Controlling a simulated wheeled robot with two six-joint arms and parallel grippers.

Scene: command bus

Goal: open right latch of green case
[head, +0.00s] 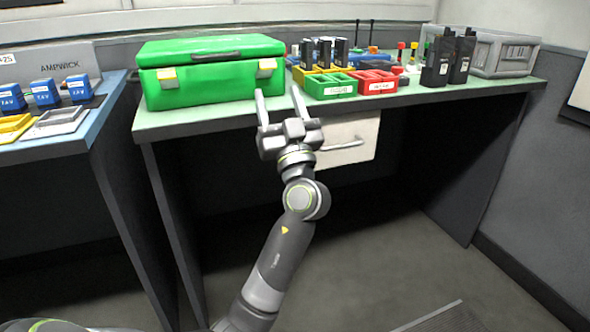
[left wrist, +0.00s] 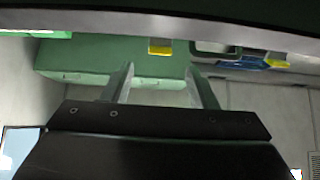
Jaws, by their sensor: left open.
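The green case (head: 210,88) stands closed on the left part of the green-topped table, its handle on the upper edge. Its front has two pale yellow latches: the left latch (head: 167,78) and the right latch (head: 266,68). Both look shut against the case. My left gripper (head: 277,91) is open and empty, in front of and below the right latch, apart from it. In the left wrist view, a yellow latch (left wrist: 160,47) on the green case (left wrist: 95,55) shows between the open fingers (left wrist: 162,78). My right gripper is not in view.
A green bin (head: 330,88) and a red bin (head: 376,86) stand right of the case. Black radios (head: 448,62) and a grey crate (head: 505,54) are farther right. A drawer (head: 350,140) with a handle hangs under the table. A blue table (head: 75,140) is at left.

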